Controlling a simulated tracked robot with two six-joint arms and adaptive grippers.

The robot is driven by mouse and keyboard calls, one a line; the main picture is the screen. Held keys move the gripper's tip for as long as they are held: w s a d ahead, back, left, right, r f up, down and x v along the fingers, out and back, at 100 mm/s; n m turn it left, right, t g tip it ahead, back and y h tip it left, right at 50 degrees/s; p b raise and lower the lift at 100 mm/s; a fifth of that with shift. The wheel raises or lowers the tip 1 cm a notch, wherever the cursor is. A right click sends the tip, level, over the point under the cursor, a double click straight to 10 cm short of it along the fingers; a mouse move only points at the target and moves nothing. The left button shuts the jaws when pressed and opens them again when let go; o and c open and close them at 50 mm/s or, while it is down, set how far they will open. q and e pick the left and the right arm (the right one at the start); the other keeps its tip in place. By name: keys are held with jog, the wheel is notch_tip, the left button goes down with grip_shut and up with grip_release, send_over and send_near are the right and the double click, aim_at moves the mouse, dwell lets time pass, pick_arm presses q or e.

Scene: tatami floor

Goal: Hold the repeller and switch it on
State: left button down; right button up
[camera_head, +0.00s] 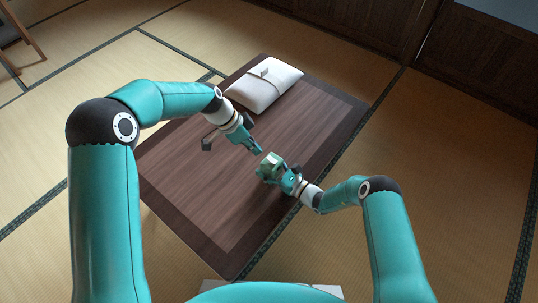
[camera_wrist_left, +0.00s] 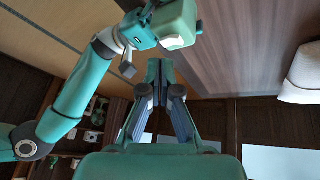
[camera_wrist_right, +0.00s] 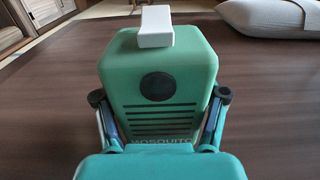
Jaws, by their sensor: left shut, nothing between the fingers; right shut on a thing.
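The repeller is a green rounded box with a dark round spot, dark slots and a white block on top. It fills the middle of the right wrist view (camera_wrist_right: 155,88). In the head view the repeller (camera_head: 269,166) is small, above the brown surface. My right gripper (camera_head: 281,176) is shut on its sides. My left gripper (camera_head: 257,150) is shut and empty, just up and left of the repeller. In the left wrist view its closed fingers (camera_wrist_left: 158,68) point toward the repeller (camera_wrist_left: 178,20), apart from it as far as I can tell.
A brown surface with a dark border (camera_head: 190,180) lies below both grippers, mostly bare. A white pillow (camera_head: 262,90) lies at its far end. Tatami floor surrounds it, with dark wooden panels (camera_head: 490,70) at the back right.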

pick_arm(q)
jog(key=a+n+g+y, duration=0.1)
jog(key=a+n+y, duration=0.1)
jog(key=a+n, duration=0.15)
notch_tip(320, 180, up, 7)
jog(key=n+t+y, duration=0.2)
jog(key=n+y, duration=0.1)
jog(key=y, duration=0.2)
send_over(268, 157)
jog(key=s+d, duration=0.1)
jog(key=d, duration=0.1)
jog(key=shift+s+r, duration=0.15)
jog(key=shift+r, duration=0.05)
jog(key=f, duration=0.4)
jog(key=w+a+f, duration=0.1)
jog(key=f, duration=0.9)
jog(key=shift+w+a, duration=0.15)
jog(key=shift+a, duration=0.25)
